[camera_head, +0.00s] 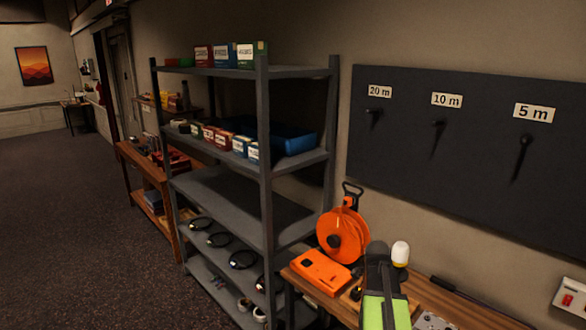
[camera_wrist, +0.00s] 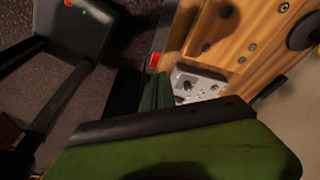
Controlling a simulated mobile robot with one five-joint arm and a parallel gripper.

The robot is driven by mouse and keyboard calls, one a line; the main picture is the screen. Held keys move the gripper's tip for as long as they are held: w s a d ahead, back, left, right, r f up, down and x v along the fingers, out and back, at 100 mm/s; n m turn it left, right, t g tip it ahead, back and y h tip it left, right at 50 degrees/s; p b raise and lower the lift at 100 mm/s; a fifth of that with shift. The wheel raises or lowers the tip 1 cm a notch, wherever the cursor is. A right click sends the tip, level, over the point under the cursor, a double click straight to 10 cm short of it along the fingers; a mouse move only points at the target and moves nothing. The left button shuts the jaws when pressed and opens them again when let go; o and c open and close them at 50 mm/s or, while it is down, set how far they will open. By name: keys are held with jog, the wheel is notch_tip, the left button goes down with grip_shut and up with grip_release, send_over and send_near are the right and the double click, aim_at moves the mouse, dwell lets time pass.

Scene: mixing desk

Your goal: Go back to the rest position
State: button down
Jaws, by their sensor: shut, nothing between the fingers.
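My gripper (camera_head: 378,252) shows at the bottom of the head view, right of centre, dark at its tip with a bright green part below. It is shut and empty, in front of the wooden workbench (camera_head: 466,312) as seen from here. In the wrist view, green and black parts of my gripper (camera_wrist: 157,92) fill the lower middle, and nothing is held. An orange cable reel (camera_head: 342,236) stands on the bench to the left of the gripper. An orange case (camera_head: 320,271) lies in front of the reel.
A white-topped object (camera_head: 400,253) stands just right of my gripper. A grey metal plate (camera_wrist: 198,85) shows at the bench in the wrist view. A grey shelf rack (camera_head: 264,160) stands left; a dark hook board (camera_head: 470,150) hangs behind. Open carpet (camera_head: 75,240) lies far left.

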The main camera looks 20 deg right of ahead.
jog(key=w+a+f+n+t+b, duration=0.15)
jog(key=w+a+n, duration=0.3)
jog(key=a, duration=0.65)
jog(key=w+a+f+n+b, duration=0.1)
jog(key=w+a+f+n, duration=0.3)
jog(key=a, duration=0.6)
jog(key=a+n+y+b, duration=0.1)
jog(key=a+n+y, duration=0.1)
jog(key=a+n, duration=1.5)
jog(key=shift+s+a+f+b, duration=0.15)
jog(key=shift+a+b, duration=0.15)
jog(key=shift+a, duration=0.25)
jog(key=shift+n+t, duration=0.25)
